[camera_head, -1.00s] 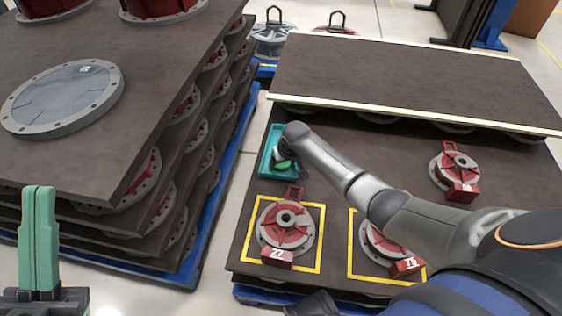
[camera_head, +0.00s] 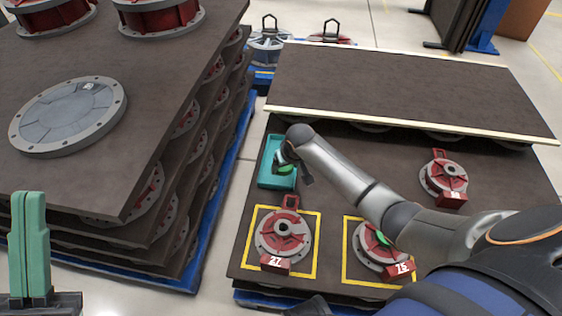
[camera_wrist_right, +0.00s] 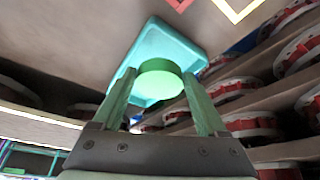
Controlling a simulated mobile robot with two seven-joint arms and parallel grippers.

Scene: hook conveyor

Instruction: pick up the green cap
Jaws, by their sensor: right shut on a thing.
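The green cap (camera_wrist_right: 160,80) sits between the two fingers of my right gripper (camera_wrist_right: 162,95), which is shut on it. In the head view the cap (camera_head: 286,169) shows at the teal tray (camera_head: 272,183), just below the right gripper. The tray also shows behind the cap in the right wrist view (camera_wrist_right: 188,52). I cannot tell whether the cap still touches the tray. Another green piece (camera_head: 377,237) shows on the red part at lower right, partly hidden by my right arm. My left gripper (camera_head: 28,200) is shut and empty at the lower left.
Red flanged parts stand on the brown board: one in the left yellow square (camera_head: 284,232), one in the right square (camera_head: 372,258), one at the right (camera_head: 443,177). A raised brown panel (camera_head: 400,90) lies behind. A tall stack of boards (camera_head: 140,130) fills the left.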

